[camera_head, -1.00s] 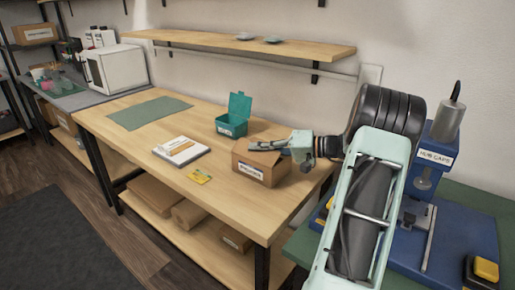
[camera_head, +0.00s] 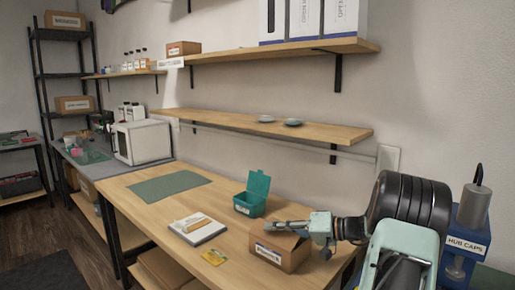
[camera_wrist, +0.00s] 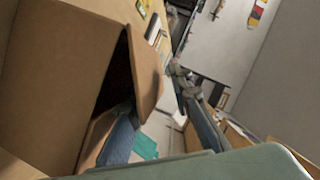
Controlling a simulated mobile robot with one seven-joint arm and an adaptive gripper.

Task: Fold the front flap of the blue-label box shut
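The cardboard box with the blue-marked label (camera_head: 270,253) stands near the right end of the wooden workbench. My gripper (camera_head: 270,225) is at its top, reaching in from the right. In the wrist view the box (camera_wrist: 60,75) fills the left side, with a dark gap into its inside. A flap (camera_wrist: 146,68) stands out from it, not flat. One finger is partly hidden behind the flap; the other (camera_wrist: 192,100) shows to its right, with space between them. I see nothing gripped. Whether the fingers touch the flap is unclear.
An open teal bin (camera_head: 250,203) stands behind the box. A blue machine marked HUB CAPS (camera_head: 468,235) stands at right. A shelf (camera_head: 290,130) hangs above.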

